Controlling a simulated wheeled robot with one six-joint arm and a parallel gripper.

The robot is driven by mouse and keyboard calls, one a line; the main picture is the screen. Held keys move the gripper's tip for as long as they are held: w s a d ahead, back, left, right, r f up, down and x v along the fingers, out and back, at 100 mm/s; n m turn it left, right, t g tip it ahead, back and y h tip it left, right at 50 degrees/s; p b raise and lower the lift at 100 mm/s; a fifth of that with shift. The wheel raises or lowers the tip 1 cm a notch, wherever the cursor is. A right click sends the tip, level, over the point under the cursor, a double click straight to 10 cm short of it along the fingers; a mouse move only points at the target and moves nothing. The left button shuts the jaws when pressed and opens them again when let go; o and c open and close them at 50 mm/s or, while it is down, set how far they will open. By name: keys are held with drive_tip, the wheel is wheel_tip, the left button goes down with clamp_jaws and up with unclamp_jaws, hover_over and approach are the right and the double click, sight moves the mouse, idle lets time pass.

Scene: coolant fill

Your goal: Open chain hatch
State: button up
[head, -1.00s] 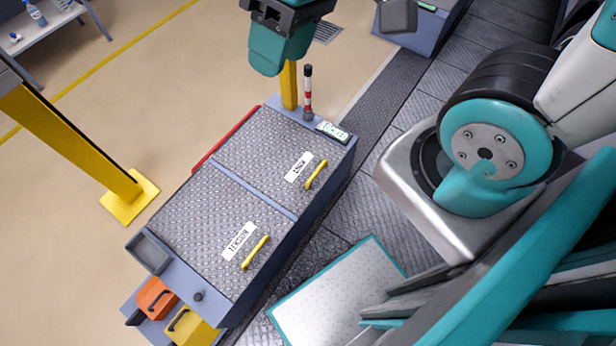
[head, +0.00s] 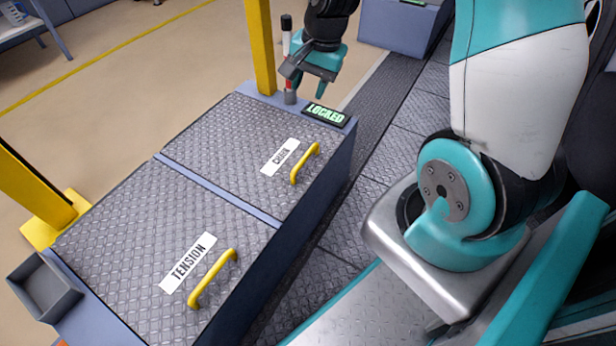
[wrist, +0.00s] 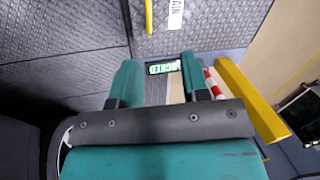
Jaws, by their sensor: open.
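The chain hatch (head: 235,140) is a grey diamond-plate lid, closed flat, with a white CHAIN label (head: 280,157) and a yellow handle (head: 306,164). The wrist view shows the handle's end (wrist: 149,16) at the top. A small display (head: 325,114) behind the hatch reads LOCKED in green; it also shows between my fingers in the wrist view (wrist: 163,67). My gripper (head: 305,87) is open and empty, above the back edge of the cabinet near the display. Its two teal fingers also show in the wrist view (wrist: 158,80). It is apart from the handle.
The closed TENSION hatch (head: 150,245) lies in front, with its own yellow handle (head: 212,278). A red-and-white post (head: 289,88) stands behind my gripper, beside a yellow column (head: 260,45). An empty grey tray (head: 45,288) is at the left corner.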

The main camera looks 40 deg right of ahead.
drive_tip(key=m+b, duration=0.2)
drive_tip(key=b, duration=0.2)
approach(308, 155)
drive_tip(key=b+x, duration=0.8)
drive_tip(key=x, duration=0.1)
drive_tip(key=shift+w, duration=0.1)
drive_tip(key=shift+r, duration=0.1)
drive_tip(key=shift+c, duration=0.3)
clamp_jaws()
